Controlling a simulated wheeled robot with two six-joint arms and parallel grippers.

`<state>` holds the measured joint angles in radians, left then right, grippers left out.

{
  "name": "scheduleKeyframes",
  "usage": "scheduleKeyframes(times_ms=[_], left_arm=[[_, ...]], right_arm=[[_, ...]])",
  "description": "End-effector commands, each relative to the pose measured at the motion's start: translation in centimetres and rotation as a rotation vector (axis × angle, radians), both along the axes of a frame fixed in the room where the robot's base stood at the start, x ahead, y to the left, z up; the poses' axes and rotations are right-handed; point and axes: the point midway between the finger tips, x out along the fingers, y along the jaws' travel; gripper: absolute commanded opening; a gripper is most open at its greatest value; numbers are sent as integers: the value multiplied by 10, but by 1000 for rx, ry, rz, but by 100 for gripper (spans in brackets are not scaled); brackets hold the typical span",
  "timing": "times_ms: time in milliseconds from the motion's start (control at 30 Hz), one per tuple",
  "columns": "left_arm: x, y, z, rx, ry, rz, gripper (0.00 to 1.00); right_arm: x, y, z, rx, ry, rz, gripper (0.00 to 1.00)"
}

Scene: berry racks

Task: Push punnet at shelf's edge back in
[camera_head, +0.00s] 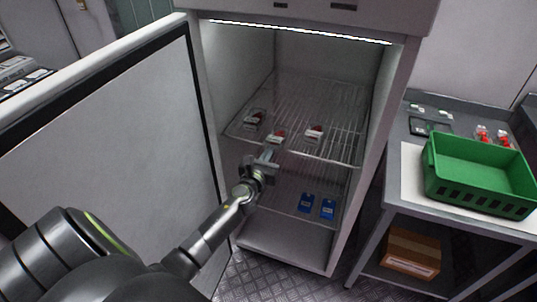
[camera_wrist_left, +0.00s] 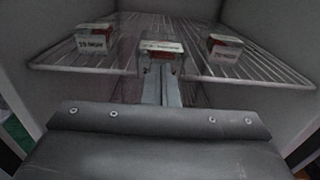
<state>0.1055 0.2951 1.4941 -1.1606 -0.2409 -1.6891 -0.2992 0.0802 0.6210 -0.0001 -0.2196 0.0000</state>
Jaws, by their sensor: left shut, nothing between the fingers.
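The punnet at the shelf's edge (camera_head: 275,136) is a small clear box with red fruit and a white label. It sits at the front edge of the upper wire shelf (camera_head: 335,154), between two other punnets. In the left wrist view the same punnet (camera_wrist_left: 161,47) is straight ahead. My left gripper (camera_head: 268,155) is shut and empty, pointing into the open fridge just in front of the punnet. In the left wrist view its fingers (camera_wrist_left: 161,80) reach up to the label face; I cannot tell whether they touch it. My right gripper is not in view.
Punnets stand at left (camera_head: 254,118) and right (camera_head: 314,132) on the same shelf. Blue packs (camera_head: 306,203) lie on the lower level. The open fridge door (camera_head: 110,130) flanks my arm. A green crate (camera_head: 478,198) stands on the right-hand table. The shelf behind the punnets is clear.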

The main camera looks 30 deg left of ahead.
Motion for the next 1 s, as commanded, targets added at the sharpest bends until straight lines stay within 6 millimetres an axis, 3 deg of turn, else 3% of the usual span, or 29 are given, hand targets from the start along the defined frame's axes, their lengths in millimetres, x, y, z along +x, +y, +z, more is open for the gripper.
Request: scheduleKeyframes(times_ms=[333,700,1000], left_arm=[[3,1,-1,1,0,0,0],[62,15,-2,1,-1,1,0],[74,18,0,1,1,0,0]], right_arm=[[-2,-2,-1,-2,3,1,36],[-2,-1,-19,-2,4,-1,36],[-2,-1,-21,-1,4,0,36]])
